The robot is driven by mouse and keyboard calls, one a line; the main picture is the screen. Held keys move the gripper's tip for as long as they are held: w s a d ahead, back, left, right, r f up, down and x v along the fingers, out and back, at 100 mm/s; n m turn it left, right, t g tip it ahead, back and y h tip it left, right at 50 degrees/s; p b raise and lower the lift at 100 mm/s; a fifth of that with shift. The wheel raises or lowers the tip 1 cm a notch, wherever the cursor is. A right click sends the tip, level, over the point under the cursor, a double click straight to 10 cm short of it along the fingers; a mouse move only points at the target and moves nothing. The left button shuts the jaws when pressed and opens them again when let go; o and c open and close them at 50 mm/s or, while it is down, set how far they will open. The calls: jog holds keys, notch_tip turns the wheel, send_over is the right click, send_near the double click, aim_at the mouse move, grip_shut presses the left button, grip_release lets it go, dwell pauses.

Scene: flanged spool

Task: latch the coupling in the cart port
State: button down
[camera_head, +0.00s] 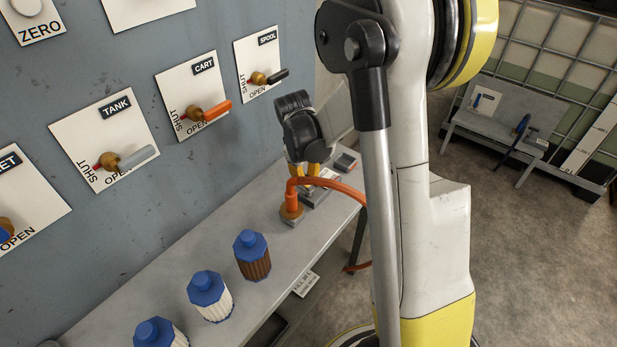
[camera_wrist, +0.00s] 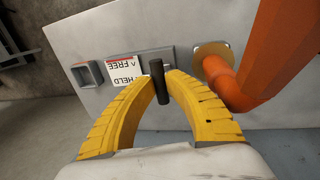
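The orange coupling (camera_head: 292,198) stands upright at a brass-coloured round port (camera_head: 291,213) on the grey bench. In the wrist view the coupling (camera_wrist: 228,88) is at the right, against the brass flange (camera_wrist: 212,52). Beside it is a dark upright handle (camera_wrist: 160,82) on a grey base plate, next to a label reading HELD and FREE (camera_wrist: 135,72). My gripper (camera_head: 314,169) is low over the bench beside the coupling. In the wrist view its yellow fingers (camera_wrist: 161,78) close around the handle, one on each side. The handle's foot is partly hidden.
An orange hose (camera_head: 340,186) arches from the coupling and hangs off the bench. A small grey socket (camera_wrist: 87,73) lies beyond the label. Several blue-capped bottles, including a brown one (camera_head: 253,257), stand along the bench. The wall carries valve panels, including CART (camera_head: 200,98) with an orange handle.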

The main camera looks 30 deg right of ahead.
jog(key=shift+n, duration=0.4)
jog(key=n, duration=0.3)
jog(key=shift+s+n+t, duration=0.1)
jog(key=shift+n+t, duration=0.3)
jog(key=n+y, duration=0.1)
jog(key=n, duration=0.3)
jog(key=shift+d, duration=0.1)
jog(key=n+y, duration=0.1)
jog(key=n, duration=0.4)
jog(key=shift+t, duration=0.3)
jog(key=n, duration=0.4)
jog(key=shift+y, duration=0.4)
jog(key=shift+n, duration=0.3)
jog(key=c, duration=1.4)
grip_release()
